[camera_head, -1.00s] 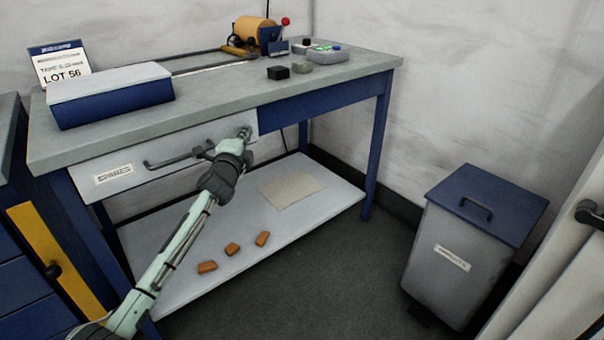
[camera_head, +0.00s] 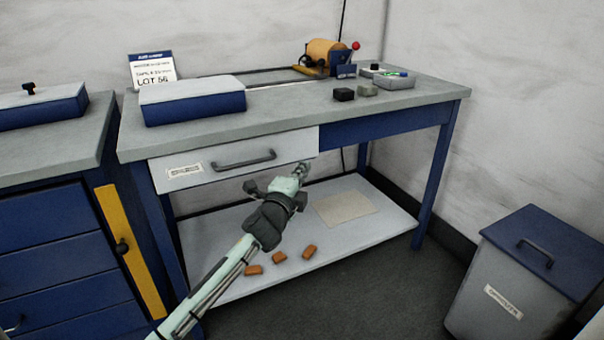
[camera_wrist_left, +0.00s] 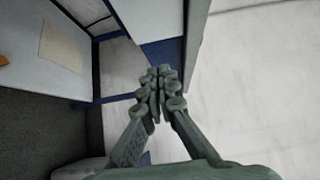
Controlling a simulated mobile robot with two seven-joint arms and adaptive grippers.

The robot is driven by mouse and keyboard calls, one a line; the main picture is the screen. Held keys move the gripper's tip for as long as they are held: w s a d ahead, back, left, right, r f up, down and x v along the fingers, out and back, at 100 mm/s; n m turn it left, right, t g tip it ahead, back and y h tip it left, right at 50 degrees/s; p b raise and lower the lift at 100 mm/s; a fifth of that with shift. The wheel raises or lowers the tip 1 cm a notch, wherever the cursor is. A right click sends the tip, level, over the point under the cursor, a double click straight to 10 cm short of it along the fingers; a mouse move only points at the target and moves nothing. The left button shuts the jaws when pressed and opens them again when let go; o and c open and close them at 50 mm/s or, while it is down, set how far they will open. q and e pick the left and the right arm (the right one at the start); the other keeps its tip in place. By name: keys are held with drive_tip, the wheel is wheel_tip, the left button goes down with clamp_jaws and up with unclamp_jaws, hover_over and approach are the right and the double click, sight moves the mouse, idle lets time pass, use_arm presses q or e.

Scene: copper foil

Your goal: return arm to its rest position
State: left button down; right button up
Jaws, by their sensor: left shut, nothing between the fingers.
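My left arm reaches in from the bottom of the head view. Its left gripper (camera_head: 303,170) is in front of the workbench, just below the drawer (camera_head: 290,152) and near its right end. The drawer front is white with a dark bar handle (camera_head: 245,160), and it looks closed. The gripper is apart from the handle. In the left wrist view the gripper (camera_wrist_left: 157,72) has its fingers together with nothing between them. My right gripper is in neither view.
The workbench (camera_head: 290,118) carries a blue box with a grey lid (camera_head: 193,103) and a copper roll (camera_head: 326,50). Several orange blocks lie on the lower shelf (camera_head: 350,245). A blue drawer cabinet (camera_head: 50,240) stands left, a lidded bin (camera_head: 505,300) right. Dark floor is open between.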

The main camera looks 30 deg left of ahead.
use_arm(q)
drive_tip(key=s+f+n+g+y, duration=0.1)
drive_tip(key=s+f+n+g, duration=0.25)
drive_tip(key=s+f, duration=0.55)
drive_tip(key=s+f+n+g, duration=0.3)
drive_tip(key=s+f+n, duration=0.3)
drive_tip(key=f, duration=0.6)
drive_tip(key=s+d+f+n+g, duration=0.1)
drive_tip(key=s+f, duration=0.3)
drive_tip(key=s, duration=0.4)
drive_tip(key=s+d+f+n+g+h, duration=0.1)
drive_tip(key=s+f+g, duration=0.3)
drive_tip(key=s, duration=0.4)
drive_tip(key=s+d+f+n+g, duration=0.2)
drive_tip(key=s+f, duration=0.3)
drive_tip(key=s, duration=0.3)
drive_tip(key=shift+n+g+h, duration=0.4)
drive_tip(key=shift+n+g, duration=0.15)
drive_tip(key=shift+n, duration=0.2)
drive_tip(key=shift+s+f, duration=0.1)
